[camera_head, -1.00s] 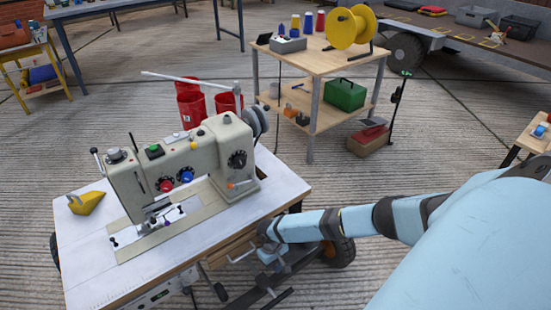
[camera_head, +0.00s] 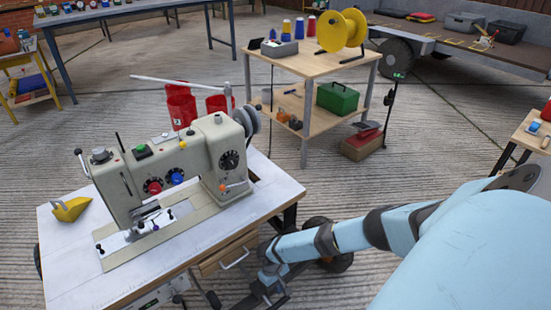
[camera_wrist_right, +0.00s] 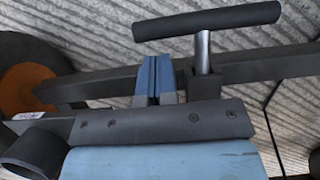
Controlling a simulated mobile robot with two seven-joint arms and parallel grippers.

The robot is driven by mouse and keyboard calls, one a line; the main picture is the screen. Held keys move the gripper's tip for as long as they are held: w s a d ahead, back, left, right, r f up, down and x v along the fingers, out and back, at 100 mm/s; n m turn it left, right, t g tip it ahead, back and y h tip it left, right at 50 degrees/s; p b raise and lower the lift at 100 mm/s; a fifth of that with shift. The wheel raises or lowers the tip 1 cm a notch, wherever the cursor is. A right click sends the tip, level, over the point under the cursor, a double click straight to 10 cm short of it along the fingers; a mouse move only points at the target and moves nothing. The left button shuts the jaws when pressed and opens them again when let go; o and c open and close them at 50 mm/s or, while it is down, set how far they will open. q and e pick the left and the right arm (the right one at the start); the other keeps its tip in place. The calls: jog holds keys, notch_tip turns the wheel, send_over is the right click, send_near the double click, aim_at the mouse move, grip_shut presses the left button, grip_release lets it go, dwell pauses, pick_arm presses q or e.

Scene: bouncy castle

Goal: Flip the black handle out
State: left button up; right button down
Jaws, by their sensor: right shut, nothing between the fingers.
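The black handle (camera_wrist_right: 207,22) shows in the right wrist view as a dark cylindrical grip lying crosswise on a short metal stem, which rises from a dark bar. My right gripper (camera_wrist_right: 154,68) shows there with its blue fingertips together and empty. The fingertips are just below the grip in the picture, left of the stem; I cannot tell whether they touch anything. In the head view my right gripper (camera_head: 266,285) is low beside the sewing table's underframe, partly hidden by its own wrist. I cannot make out the handle clearly there. My left gripper is not in view.
The sewing machine (camera_head: 170,170) stands on a white-topped table (camera_head: 75,265) with a drawer (camera_head: 228,255) and wheels below. A two-level wooden table (camera_head: 310,62) with a yellow reel stands behind. Open concrete floor lies between.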

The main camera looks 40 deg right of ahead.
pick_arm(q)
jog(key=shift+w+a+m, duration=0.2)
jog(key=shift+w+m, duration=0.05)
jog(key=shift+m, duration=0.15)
pick_arm(e)
jog(key=shift+x, duration=0.85)
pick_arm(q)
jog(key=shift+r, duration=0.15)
